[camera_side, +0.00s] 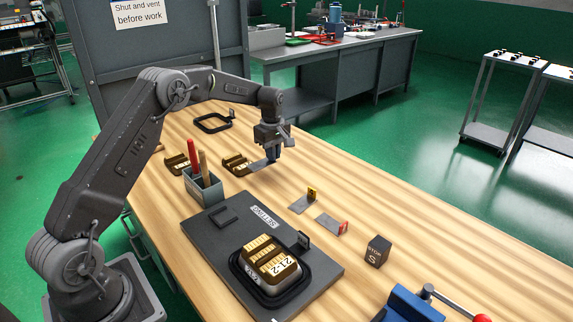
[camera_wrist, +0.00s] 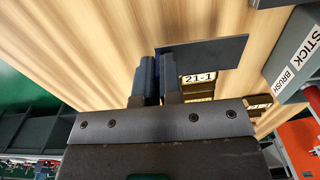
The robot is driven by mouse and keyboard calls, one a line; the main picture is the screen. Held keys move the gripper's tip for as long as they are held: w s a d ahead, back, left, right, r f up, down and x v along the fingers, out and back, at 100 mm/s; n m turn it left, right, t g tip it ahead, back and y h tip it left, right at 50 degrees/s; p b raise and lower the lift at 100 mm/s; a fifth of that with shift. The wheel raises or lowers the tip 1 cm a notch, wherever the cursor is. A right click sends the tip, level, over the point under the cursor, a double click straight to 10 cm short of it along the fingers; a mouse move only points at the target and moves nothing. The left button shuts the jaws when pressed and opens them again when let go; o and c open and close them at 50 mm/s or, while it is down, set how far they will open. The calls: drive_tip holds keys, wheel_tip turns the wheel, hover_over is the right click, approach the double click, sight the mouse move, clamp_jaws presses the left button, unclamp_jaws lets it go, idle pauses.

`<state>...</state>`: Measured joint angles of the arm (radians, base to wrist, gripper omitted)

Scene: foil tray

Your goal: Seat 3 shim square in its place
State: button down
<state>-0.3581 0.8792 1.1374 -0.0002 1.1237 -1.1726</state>
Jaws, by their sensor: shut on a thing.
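My gripper (camera_side: 273,158) is shut on a thin grey shim with what looks like a blue tab, and holds it just right of a brass block (camera_side: 235,163). In the wrist view the grey shim plate (camera_wrist: 207,53) sticks out to the right of my fingers (camera_wrist: 158,78), partly over the brass block marked 21-1 (camera_wrist: 199,78). The held part is hidden between the fingers. A shim with a yellow tab (camera_side: 301,204) and one with a red tab (camera_side: 329,224) lie on the table. A second brass block, marked 21-2 (camera_side: 270,260), sits in a black frame on the dark setting plate (camera_side: 210,235).
A grey holder (camera_side: 204,189) with red and brown sticks stands left of the plate, near another brass block (camera_side: 175,163). A black frame (camera_side: 213,123) lies at the back. A dark cube (camera_side: 377,251) and a blue vise (camera_side: 408,306) are front right. The table's right side is clear.

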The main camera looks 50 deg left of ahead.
drive_tip(key=s+a+r, duration=0.2)
drive_tip(key=r, duration=0.3)
drive_tip(key=s+a+r, duration=0.2)
drive_tip(key=a+r, duration=0.1)
drive_tip(key=r, duration=0.3)
drive_tip(key=shift+s, duration=0.4)
idle(0.3)
hover_over(244, 208)
wheel_tip(244, 208, down, 7)
drive_tip(key=shift+f, duration=3.75)
drive_tip(key=shift+f, duration=0.55)
